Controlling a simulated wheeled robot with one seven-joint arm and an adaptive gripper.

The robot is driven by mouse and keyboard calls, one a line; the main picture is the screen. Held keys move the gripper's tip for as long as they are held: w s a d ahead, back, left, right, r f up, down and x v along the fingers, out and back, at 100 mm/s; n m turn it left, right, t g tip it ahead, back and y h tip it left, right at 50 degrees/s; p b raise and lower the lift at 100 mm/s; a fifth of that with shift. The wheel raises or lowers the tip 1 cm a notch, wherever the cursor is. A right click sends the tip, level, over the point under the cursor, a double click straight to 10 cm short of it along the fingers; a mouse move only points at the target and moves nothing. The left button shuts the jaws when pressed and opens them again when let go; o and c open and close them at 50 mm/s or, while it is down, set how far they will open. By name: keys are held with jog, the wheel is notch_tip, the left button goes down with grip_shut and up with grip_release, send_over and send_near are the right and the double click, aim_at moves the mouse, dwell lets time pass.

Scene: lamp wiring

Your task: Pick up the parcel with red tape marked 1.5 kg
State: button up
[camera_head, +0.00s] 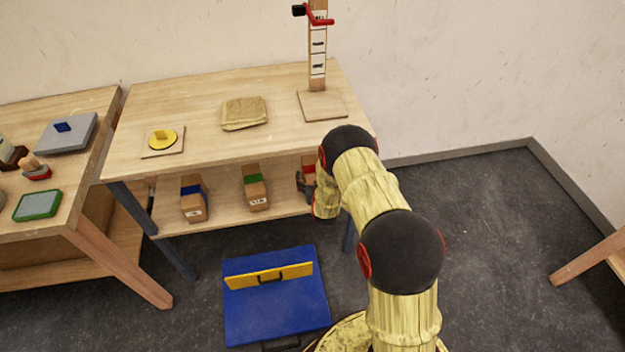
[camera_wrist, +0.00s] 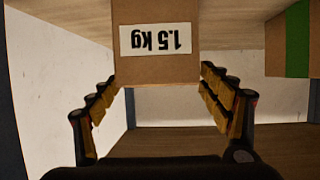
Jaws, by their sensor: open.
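The parcel with red tape (camera_head: 308,169) stands at the right end of the lower shelf (camera_head: 230,211), partly hidden by my arm in the head view. In the wrist view the brown parcel (camera_wrist: 155,71) shows a white label reading 1.5 kg, upside down; its red tape is not visible there. My gripper (camera_wrist: 157,80) is open, with one finger on each side of the parcel's face in that view. I cannot tell whether the fingertips reach past the face. In the head view my gripper (camera_head: 302,186) is small and dark, in front of the parcel.
A green-taped parcel (camera_head: 255,187) and a blue-taped parcel (camera_head: 194,198) stand farther left on the shelf. The green tape also shows in the wrist view (camera_wrist: 297,40). The tabletop (camera_head: 200,95) is above the shelf. A blue panel (camera_head: 275,310) lies on the floor in front.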

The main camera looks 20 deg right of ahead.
aim_at(313, 172)
jog(key=b+x, duration=0.2)
jog(key=x, duration=0.2)
jog(key=shift+w+d+f, duration=0.15)
jog(key=shift+w, duration=0.1)
jog(key=shift+c, duration=0.8)
jog(key=c, duration=1.9)
jog(key=shift+w+r, duration=0.15)
jog(key=shift+r, duration=0.15)
